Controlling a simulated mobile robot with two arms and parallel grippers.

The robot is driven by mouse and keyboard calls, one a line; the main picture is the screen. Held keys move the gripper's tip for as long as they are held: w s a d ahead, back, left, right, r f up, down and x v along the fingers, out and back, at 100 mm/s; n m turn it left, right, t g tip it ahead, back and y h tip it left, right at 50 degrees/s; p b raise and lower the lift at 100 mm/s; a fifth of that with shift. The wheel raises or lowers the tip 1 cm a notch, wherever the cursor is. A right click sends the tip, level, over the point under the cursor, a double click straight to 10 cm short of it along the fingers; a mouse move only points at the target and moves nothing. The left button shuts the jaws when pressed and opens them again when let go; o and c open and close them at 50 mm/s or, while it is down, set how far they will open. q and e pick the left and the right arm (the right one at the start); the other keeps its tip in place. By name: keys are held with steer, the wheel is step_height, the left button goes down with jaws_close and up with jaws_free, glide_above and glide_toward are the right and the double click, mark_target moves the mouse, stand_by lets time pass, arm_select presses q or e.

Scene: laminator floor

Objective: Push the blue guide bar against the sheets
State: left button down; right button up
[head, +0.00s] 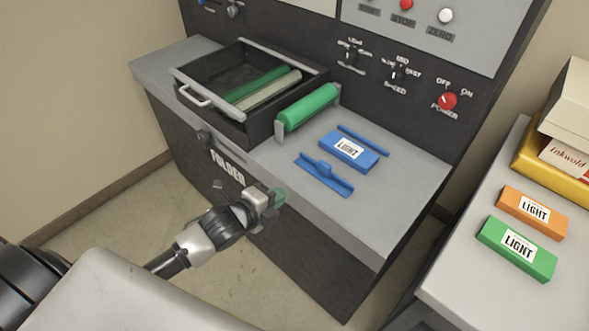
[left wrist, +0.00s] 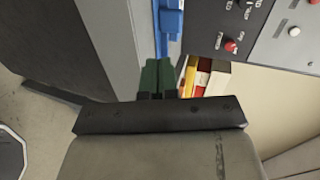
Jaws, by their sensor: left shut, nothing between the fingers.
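The blue guide bar (head: 324,180) with a raised grip lies on the grey machine top near its front edge. It also shows in the left wrist view (left wrist: 170,22), just beyond my fingertips. The blue stack of sheets (head: 335,146), labelled LIGHT, lies behind the bar, with a narrow gap between them. A thin blue strip (head: 363,140) lies along the stack's far side. My left gripper (head: 279,196) is shut and empty, with green fingertips by the front edge, left of the bar and apart from it in the head view. My right gripper is not in view.
A green roller (head: 309,108) stands left of the sheets, beside an open black drawer (head: 222,118) with rollers. The control panel with a red power knob (head: 448,101) rises behind. Orange (head: 531,212) and green (head: 516,248) LIGHT packs lie on the right-hand table.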

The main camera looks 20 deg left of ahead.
arm_select(q)
steer(key=r, duration=0.2)
steer(key=p, duration=0.2)
glide_toward(323, 167)
steer(key=shift+m, duration=0.4)
steer(key=x, duration=0.6)
steer(key=shift+a+f, duration=0.15)
steer(key=shift+w+d+f+p, duration=0.1)
steer(key=shift+w+d+p, duration=0.15)
steer(key=shift+w, duration=0.35)
steer(key=shift+w, duration=0.1)
